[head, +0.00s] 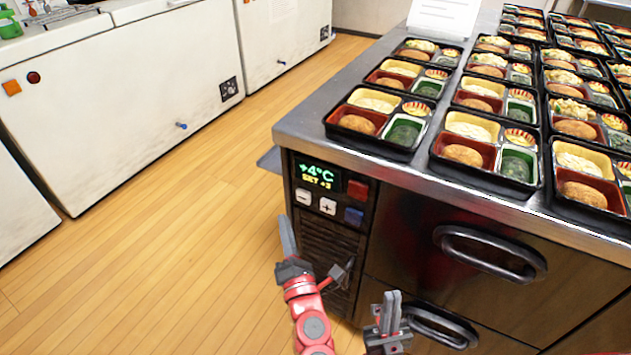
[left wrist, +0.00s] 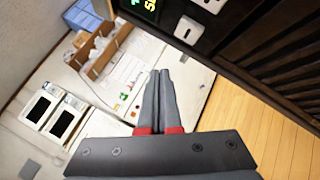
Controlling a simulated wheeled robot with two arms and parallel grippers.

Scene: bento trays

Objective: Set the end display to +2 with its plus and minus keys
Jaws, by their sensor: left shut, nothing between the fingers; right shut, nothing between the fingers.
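The end display (head: 318,173) on the counter's end panel shows +4°C, with a smaller line below that looks like SET +3. The white minus key (head: 303,197) sits below it, and the white plus key (head: 327,206) is to its right. My left gripper (head: 286,222) is shut and empty, below and left of the minus key, apart from it in the picture. In the left wrist view its fingers (left wrist: 160,75) are together, with a white key (left wrist: 188,30) and part of the lit display (left wrist: 150,5) beyond. My right gripper (head: 392,300) is shut and empty before the drawers.
A red button (head: 357,190) and a blue button (head: 353,216) sit right of the keys. A vent grille (head: 325,245) is below. Drawer handles (head: 490,253) stick out at the right. Bento trays (head: 378,120) fill the countertop. The wooden floor (head: 180,240) to the left is clear.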

